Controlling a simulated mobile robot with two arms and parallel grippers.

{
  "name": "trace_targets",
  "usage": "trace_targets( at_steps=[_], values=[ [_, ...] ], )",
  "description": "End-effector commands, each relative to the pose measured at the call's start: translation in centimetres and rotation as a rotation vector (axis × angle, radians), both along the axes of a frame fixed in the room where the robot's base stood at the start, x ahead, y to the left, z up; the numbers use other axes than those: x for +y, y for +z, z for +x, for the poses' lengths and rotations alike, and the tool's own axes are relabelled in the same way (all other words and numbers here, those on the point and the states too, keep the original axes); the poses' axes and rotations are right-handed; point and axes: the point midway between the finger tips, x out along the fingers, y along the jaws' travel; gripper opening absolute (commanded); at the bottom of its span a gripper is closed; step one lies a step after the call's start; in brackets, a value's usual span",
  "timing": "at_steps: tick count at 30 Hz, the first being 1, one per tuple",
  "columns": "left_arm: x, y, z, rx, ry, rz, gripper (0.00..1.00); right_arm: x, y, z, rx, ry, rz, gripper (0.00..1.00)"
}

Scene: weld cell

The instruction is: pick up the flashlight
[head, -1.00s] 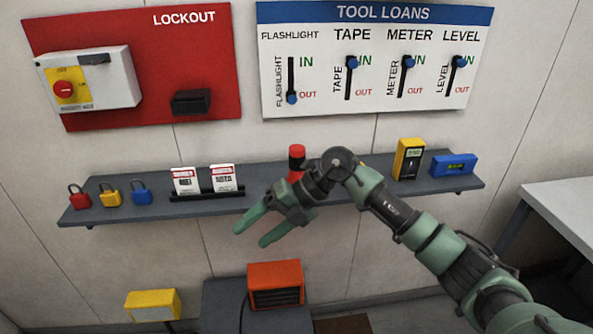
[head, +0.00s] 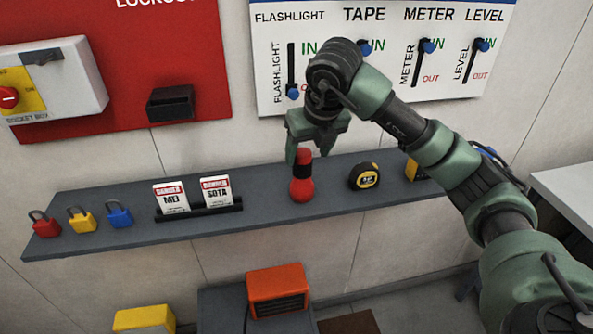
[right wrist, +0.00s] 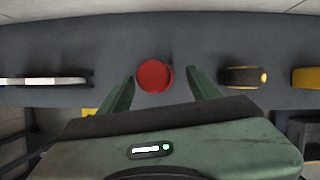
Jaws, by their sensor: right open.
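The flashlight (head: 302,186) is red with a black band and stands upright on the grey wall shelf (head: 260,205). My right gripper (head: 308,158) is open and points down just above it, with its fingers near the flashlight's upper end. In the right wrist view the flashlight shows from above as a red disc (right wrist: 155,76). It lies between the lines of the two green fingers (right wrist: 160,88), slightly beyond their tips, with a gap on each side. My left gripper is not in view.
A tape measure (head: 364,177) stands right of the flashlight, then a yellow meter (head: 412,170) partly behind my arm. Left are two danger tags (head: 215,190) in a rack and several padlocks (head: 82,219). The tool loans board (head: 388,60) hangs behind my arm.

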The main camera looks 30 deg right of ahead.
Motion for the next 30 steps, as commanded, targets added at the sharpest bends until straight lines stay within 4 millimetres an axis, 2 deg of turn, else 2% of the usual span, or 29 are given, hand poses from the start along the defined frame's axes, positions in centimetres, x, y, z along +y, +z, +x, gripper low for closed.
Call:
trace_targets(
  at_steps=[6, 9, 15, 19, 23, 27, 30],
  values=[
    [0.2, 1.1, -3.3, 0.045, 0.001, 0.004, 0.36, 0.3, -2.1, 1.1, 0.007, 0.001, 0.001, 0.63],
    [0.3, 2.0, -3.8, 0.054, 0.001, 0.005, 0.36, 0.6, -3.4, 1.9, 0.008, 0.002, 0.002, 0.63],
    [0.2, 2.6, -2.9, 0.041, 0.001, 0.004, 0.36, 0.6, -5.7, 2.9, 0.004, 0.002, 0.002, 0.63],
    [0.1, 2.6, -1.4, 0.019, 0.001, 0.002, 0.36, 0.6, -6.1, 3.0, 0.002, 0.003, 0.001, 0.63],
    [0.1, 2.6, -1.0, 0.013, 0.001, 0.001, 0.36, 0.6, -6.1, 3.0, 0.002, 0.003, 0.001, 0.63],
    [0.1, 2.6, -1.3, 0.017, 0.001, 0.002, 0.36, 0.6, -6.0, 3.0, 0.002, 0.003, 0.002, 0.24],
    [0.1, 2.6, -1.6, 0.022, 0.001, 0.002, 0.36, 0.6, -6.0, 3.0, 0.002, 0.003, 0.002, 0.00]
  ],
)
